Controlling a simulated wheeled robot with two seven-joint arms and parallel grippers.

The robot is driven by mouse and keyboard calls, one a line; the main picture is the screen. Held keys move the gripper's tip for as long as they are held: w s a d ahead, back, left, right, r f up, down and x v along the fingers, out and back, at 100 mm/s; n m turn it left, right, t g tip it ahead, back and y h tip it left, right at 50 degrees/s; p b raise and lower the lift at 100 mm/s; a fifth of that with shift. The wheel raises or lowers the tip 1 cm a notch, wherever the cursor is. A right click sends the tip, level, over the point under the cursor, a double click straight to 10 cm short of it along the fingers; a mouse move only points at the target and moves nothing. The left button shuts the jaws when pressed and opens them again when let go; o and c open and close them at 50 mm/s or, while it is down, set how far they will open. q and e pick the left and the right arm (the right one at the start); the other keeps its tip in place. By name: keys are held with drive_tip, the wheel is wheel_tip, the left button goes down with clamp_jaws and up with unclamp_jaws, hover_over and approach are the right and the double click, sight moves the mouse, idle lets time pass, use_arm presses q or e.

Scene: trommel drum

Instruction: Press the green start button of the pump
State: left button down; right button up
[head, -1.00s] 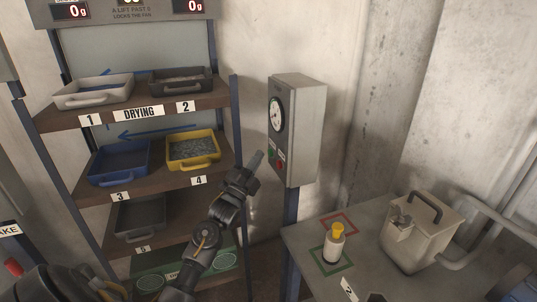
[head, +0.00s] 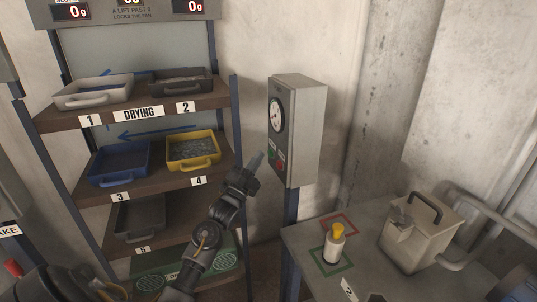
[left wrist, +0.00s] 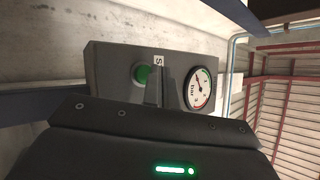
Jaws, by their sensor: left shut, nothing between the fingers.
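The pump's control box (head: 304,135) is a grey case on a blue post, with a round gauge (head: 276,115) on its front. Low on that front are a green button (head: 272,153) and a red button (head: 281,166). The green button also shows in the left wrist view (left wrist: 141,75), beside a label with an S. My left gripper (head: 257,161) is shut and empty, its fingertips close in front of the box near the buttons. In the left wrist view the fingers (left wrist: 166,84) lie between the green button and the gauge; they hide the red button. I cannot tell whether they touch the panel.
A drying rack at left holds several pans, including a blue pan (head: 119,164) and a yellow pan (head: 193,150). A table (head: 302,238) at right carries a yellow-capped bottle (head: 334,244) and a beige box (head: 416,236). A concrete wall stands behind the control box.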

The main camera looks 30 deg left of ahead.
drive_tip(key=shift+d, duration=0.15)
drive_tip(key=shift+d, duration=0.45)
drive_tip(key=shift+a, duration=0.1)
use_arm(q)
drive_tip(key=shift+w+d, duration=0.25)
drive_tip(key=shift+w, duration=0.1)
use_arm(e)
drive_tip(key=shift+a, duration=0.65)
drive_tip(key=shift+d, duration=0.3)
use_arm(q)
drive_tip(key=shift+w, duration=0.1)
use_arm(e)
drive_tip(key=shift+d, duration=0.35)
